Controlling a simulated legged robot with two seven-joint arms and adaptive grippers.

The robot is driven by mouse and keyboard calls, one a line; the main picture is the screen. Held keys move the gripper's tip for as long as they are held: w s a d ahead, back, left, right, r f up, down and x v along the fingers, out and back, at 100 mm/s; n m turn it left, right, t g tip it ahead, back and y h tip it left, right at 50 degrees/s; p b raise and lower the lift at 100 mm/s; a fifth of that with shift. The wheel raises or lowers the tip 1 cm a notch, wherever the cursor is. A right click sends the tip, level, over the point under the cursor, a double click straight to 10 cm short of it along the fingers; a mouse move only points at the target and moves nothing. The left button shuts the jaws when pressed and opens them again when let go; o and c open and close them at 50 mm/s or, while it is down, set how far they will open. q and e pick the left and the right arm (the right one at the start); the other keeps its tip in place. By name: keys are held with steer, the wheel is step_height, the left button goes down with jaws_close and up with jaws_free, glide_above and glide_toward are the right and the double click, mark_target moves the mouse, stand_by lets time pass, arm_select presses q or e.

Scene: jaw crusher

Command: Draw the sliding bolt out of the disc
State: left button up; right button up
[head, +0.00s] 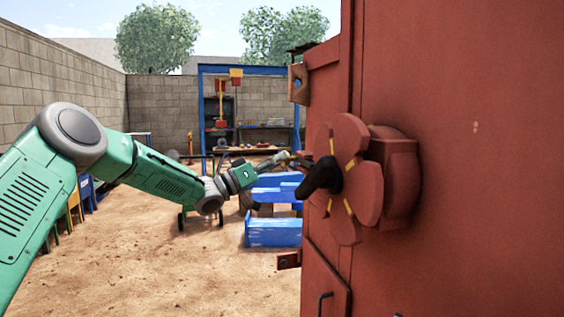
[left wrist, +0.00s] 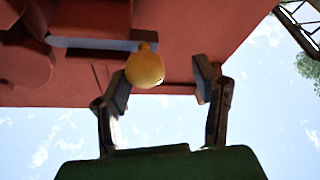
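The disc (head: 350,175) is a red lobed wheel with yellow marks and a dark centre piece (head: 321,178), on the side of a large red machine. My left gripper (head: 287,160) is just left of the disc in the head view, small and partly lost against the background. In the left wrist view, my left gripper (left wrist: 160,84) has its two fingers spread apart. A round yellow knob (left wrist: 145,68), seemingly the end of the sliding bolt, shows between the fingertips, nearer the left finger. I cannot tell whether they touch. The rest of the bolt is hidden. My right gripper is out of view.
The red machine wall (head: 470,110) fills the right side. Blue blocks (head: 273,232) lie on the sand beyond my left forearm. A blue frame (head: 248,70) with a workbench stands at the back. Open sandy ground (head: 160,275) lies at lower left.

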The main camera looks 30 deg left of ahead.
arm_select(q)
steer(key=d+v, duration=0.1)
steer(key=v, duration=0.9)
steer(key=shift+s+a+f, duration=0.15)
steer(key=shift+s+f, duration=0.05)
